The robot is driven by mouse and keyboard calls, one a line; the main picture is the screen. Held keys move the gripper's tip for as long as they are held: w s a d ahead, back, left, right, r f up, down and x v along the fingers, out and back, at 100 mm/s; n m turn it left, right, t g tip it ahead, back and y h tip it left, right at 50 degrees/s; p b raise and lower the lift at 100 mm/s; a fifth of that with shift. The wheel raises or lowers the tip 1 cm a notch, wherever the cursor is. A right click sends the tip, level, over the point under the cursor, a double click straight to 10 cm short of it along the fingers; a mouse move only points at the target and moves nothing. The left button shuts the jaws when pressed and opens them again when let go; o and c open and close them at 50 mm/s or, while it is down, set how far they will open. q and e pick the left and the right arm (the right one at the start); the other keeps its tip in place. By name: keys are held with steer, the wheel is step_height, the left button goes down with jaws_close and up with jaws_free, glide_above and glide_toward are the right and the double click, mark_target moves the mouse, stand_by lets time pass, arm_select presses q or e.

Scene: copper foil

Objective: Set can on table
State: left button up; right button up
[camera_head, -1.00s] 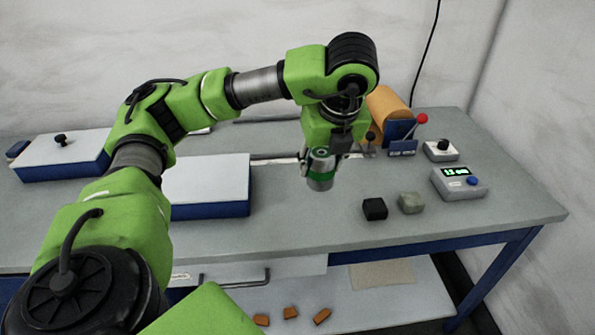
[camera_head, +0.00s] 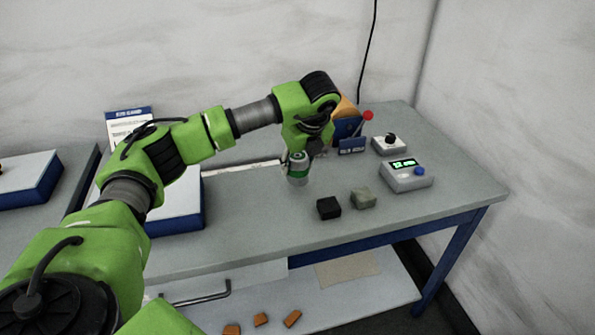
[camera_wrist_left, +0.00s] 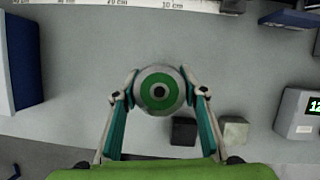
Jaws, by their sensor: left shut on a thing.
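A grey can with a green band (camera_head: 298,168) is held at the end of my left arm, over the grey table (camera_head: 265,215). In the left wrist view the can's round top, with a green ring (camera_wrist_left: 159,91), sits between the two fingers. My left gripper (camera_wrist_left: 160,95) is shut on the can. The can looks upright. I cannot tell if its bottom touches the table. My right gripper is not in view.
A black block (camera_head: 328,208) and a grey-green block (camera_head: 363,198) lie right of the can. A box with a lit display (camera_head: 406,175) and a black-knobbed box (camera_head: 390,144) stand further right. A white-topped blue box (camera_head: 180,205) is left. Table in front is clear.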

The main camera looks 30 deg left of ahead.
mark_target(298, 173)
arm_select(q)
steer(key=f, duration=0.1)
steer(key=f+p, duration=0.1)
steer(key=f, duration=0.1)
steer(key=shift+w, duration=0.25)
steer(key=shift+a+f, duration=0.1)
steer(key=shift+f, duration=0.3)
steer(key=o, duration=1.3)
steer(key=shift+r, duration=0.1)
